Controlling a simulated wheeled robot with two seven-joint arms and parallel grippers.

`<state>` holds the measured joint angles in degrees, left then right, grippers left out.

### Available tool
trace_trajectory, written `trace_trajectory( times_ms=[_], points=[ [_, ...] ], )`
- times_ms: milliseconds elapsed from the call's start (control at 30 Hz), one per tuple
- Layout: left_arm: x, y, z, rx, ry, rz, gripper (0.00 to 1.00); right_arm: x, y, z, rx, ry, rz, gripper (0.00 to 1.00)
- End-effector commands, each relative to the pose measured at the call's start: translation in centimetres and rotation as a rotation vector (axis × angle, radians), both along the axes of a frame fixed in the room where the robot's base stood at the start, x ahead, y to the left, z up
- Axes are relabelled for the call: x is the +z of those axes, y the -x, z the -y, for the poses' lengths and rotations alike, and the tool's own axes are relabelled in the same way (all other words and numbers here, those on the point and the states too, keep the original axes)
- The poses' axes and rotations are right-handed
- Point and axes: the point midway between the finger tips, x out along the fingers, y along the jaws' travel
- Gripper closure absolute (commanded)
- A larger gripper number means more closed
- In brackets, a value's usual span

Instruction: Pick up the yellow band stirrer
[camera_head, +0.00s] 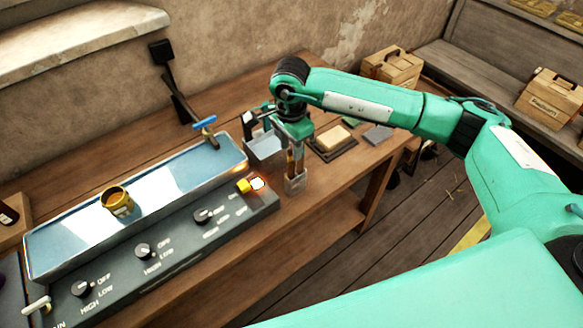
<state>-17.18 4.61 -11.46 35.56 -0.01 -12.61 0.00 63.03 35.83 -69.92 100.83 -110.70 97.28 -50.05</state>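My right gripper (296,146) points down over a small clear holder (296,185) at the right end of the control panel. Thin brownish stick shapes (291,163) show between the gripper and the holder. They look like stirrers, but their bands are too small and too covered to tell by colour. The fingers are at the upper part of these sticks. I cannot tell whether they are closed on one. My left gripper is not in view.
A long metal water trough (60,262) holds a yellow-brown tin (117,201) behind a dark panel (180,245) with several knobs. A blue-handled tap (205,123) stands behind it. A clear container (266,148) is left of the gripper; a framed block (333,139) lies right.

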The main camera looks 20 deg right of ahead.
Motion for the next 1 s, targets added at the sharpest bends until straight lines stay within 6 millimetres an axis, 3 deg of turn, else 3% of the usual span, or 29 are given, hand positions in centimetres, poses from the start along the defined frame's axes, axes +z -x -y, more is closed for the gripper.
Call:
trace_trajectory(
  times_ms=[267,600,867,900,1000],
  points=[
    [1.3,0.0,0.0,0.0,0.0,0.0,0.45,-1.6,0.1,0.0,0.001,-0.002,-0.002,0.65],
    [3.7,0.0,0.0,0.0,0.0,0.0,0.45,-5.6,0.0,0.2,0.0,-0.002,-0.001,0.65],
    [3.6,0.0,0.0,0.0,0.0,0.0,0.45,-6.2,0.0,0.2,0.001,-0.001,0.001,0.65],
    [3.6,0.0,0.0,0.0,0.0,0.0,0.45,-6.2,0.0,0.2,0.001,-0.001,0.001,0.67],
    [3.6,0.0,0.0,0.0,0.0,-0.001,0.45,-6.1,0.0,0.2,0.001,-0.001,0.001,0.86]
  ],
)
